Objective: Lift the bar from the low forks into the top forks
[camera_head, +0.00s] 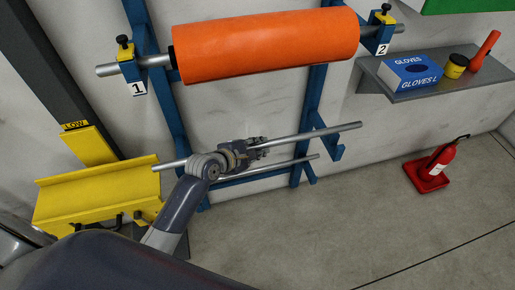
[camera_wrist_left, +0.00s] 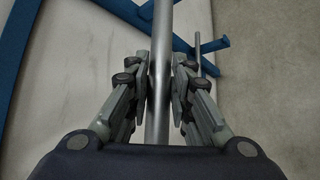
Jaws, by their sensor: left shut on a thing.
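A long steel bar (camera_head: 312,135) runs across the head view, its right end slightly higher than its left in the picture. My left gripper (camera_head: 256,148) is shut on it near the middle. In the wrist view the bar (camera_wrist_left: 161,60) passes between the two finger pads of the gripper (camera_wrist_left: 160,90). Blue forks (camera_head: 338,152) stick out from the right rack post, with a lower one (camera_head: 310,178) beneath. I cannot tell whether the held bar touches the upper fork. A thinner-looking second bar (camera_head: 270,171) lies lower, along the low forks. My right gripper is not in view.
An orange roll (camera_head: 265,45) on its own bar sits in the holders marked 1 (camera_head: 134,72) and 2 (camera_head: 380,32), above the held bar. A yellow bracket (camera_head: 95,192) stands left.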

